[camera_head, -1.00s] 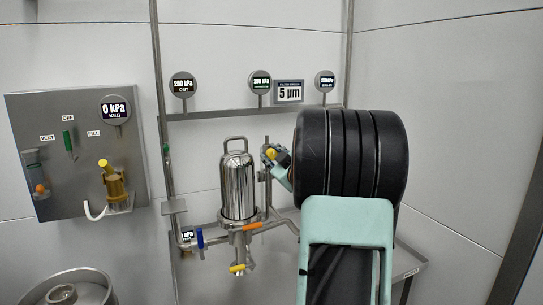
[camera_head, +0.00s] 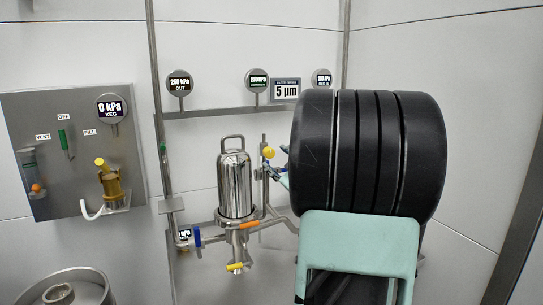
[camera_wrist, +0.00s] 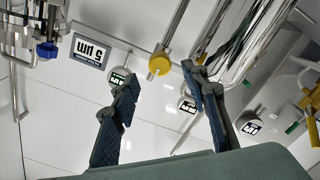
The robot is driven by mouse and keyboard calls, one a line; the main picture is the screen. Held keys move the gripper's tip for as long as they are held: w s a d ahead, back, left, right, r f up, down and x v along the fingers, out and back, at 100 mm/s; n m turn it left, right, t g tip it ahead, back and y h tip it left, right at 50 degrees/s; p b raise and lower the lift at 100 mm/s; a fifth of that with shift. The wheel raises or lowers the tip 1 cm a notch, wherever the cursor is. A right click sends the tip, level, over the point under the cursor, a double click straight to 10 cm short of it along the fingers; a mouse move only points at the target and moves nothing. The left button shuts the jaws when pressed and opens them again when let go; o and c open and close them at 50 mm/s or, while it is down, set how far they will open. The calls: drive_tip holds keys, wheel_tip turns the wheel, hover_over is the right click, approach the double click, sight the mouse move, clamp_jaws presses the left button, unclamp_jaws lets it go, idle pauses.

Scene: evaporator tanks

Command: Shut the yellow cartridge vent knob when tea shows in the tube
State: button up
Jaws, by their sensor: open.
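The yellow vent knob (camera_head: 268,152) sits at the top of a thin post just right of the steel cartridge housing (camera_head: 235,185). In the wrist view the yellow knob (camera_wrist: 159,64) lies just beyond and between my fingertips, with clear space on both sides. My gripper (camera_wrist: 159,80) is open and empty. In the head view only a small part of my gripper (camera_head: 284,178) shows, right of and below the knob; my black arm link hides the rest. I cannot make out any tea in a tube.
An orange handle (camera_head: 250,225), a blue handle (camera_head: 198,238) and a lower yellow handle (camera_head: 235,267) sit on the pipework under the housing. The keg panel (camera_head: 70,190) is at left, above a keg (camera_head: 65,290). A 5 µm sign (camera_head: 286,90) and round gauges line the rail above.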

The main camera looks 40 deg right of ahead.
drive_tip(key=shift+v, duration=2.3)
